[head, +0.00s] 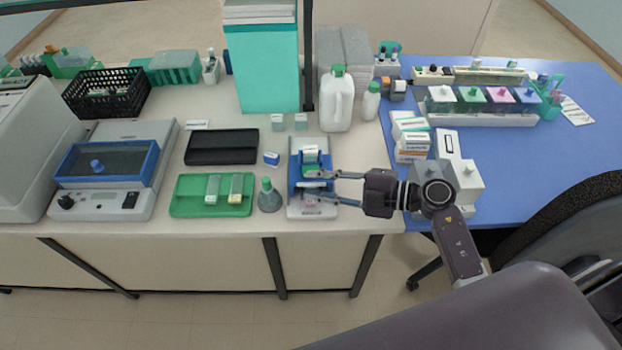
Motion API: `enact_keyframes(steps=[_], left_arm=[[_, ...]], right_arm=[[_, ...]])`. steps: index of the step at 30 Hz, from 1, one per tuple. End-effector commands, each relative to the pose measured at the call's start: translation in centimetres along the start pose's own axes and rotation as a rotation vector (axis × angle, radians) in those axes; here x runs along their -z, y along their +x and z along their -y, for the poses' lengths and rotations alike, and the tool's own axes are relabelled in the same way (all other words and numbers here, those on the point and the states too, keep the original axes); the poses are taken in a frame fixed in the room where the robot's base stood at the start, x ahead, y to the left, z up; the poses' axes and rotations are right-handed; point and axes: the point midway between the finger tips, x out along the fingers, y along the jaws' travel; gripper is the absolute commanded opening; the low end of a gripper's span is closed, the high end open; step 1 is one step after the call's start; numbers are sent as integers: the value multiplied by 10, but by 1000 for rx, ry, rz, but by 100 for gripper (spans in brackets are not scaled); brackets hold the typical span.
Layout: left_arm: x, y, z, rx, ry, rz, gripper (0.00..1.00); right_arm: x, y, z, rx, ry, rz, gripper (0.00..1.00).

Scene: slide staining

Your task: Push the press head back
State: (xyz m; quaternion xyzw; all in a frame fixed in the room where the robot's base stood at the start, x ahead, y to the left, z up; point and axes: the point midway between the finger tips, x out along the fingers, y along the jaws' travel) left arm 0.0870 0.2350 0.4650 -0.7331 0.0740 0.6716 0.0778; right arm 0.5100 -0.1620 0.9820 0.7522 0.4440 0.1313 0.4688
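The press (297,211) stands near the front edge of the white bench, with a pale base and a blue frame. Its head looks to be the white and green block (311,157) at the back part of the blue frame. A small pink piece (311,203) lies on the front part of the base. My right gripper (306,184) reaches in from the right over the press. Its two fingers are spread apart, one behind the other, just in front of the block. I cannot tell whether the fingers touch the press. My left gripper is not in view.
A grey-green bottle (269,197) stands close left of the press, beside a green tray (183,208) with slides. White boxes (411,138) and grey blocks (466,190) stand to the right.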

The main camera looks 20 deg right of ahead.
Motion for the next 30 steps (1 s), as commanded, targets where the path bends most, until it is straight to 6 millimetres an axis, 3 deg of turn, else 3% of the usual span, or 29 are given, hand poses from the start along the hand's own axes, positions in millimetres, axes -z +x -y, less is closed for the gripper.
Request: enact_keyframes(steps=[6,14,21,30], left_arm=[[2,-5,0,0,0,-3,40],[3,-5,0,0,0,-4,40],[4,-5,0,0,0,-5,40],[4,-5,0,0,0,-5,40]], right_arm=[[0,16,0,0,0,0,24],[0,17,0,0,0,0,24],[0,17,0,0,0,1,0],[0,17,-1,-2,-1,1,0]])
